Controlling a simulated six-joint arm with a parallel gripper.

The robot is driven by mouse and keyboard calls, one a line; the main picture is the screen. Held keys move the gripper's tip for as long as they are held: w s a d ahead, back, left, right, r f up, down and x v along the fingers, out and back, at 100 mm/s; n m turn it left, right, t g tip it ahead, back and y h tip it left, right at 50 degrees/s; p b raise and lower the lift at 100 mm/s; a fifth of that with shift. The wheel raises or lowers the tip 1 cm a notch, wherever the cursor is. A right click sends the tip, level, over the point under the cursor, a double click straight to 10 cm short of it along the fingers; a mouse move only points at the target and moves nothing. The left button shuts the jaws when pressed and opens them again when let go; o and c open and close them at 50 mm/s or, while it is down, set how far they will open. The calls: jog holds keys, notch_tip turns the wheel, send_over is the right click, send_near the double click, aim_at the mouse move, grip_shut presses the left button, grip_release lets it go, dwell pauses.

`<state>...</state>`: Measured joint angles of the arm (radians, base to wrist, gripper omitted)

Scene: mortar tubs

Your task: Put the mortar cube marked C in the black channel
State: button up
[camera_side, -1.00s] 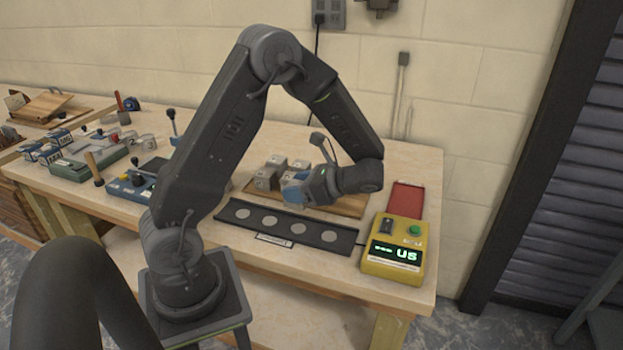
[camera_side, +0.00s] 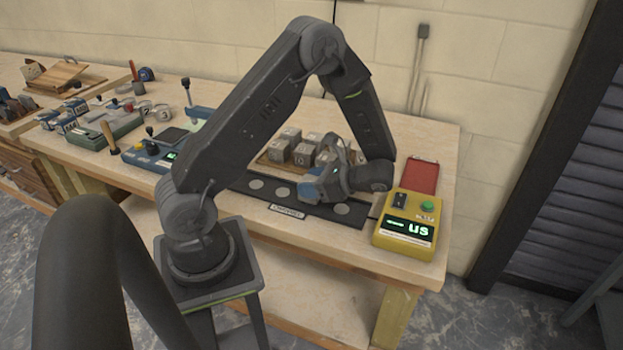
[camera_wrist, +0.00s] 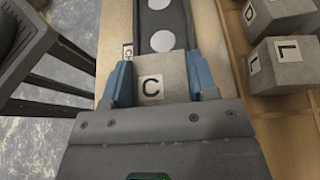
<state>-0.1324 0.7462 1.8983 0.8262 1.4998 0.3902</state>
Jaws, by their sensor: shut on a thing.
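The grey mortar cube marked C (camera_wrist: 152,90) sits between the two blue fingers of my gripper (camera_wrist: 160,82) in the wrist view, letter facing the camera. My gripper is shut on it. In the side view my gripper (camera_side: 308,190) is at the black channel (camera_side: 356,219), over its middle-right part, and hides the cube. The channel is a long dark strip with pale round discs; it also shows beyond the cube in the wrist view (camera_wrist: 142,20). I cannot tell whether the cube touches the channel floor or is above it.
Several other lettered cubes (camera_side: 302,155) stand on a wooden board just behind the channel; one marked L (camera_wrist: 283,62) is at right in the wrist view. A yellow display box (camera_side: 410,228) stands at the channel's right end. A red tray (camera_side: 422,177) lies behind it.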

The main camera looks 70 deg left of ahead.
jog(key=shift+f, duration=0.55)
dwell(0.4)
jog(key=o, duration=1.3)
jog(key=shift+c, duration=0.2)
jog(key=shift+w, duration=0.1)
jog(key=v, duration=1.3)
jog(key=shift+w+d, duration=0.15)
jog(key=shift+d, duration=0.05)
jog(key=s+d+r+n+t+h, duration=0.4)
jog(key=s+r+t, duration=0.3)
jog(key=s+r, duration=0.1)
jog(key=s+d+r+n+t+h, duration=0.5)
jog(key=s+r+t, duration=0.3)
jog(key=shift+r, duration=0.3)
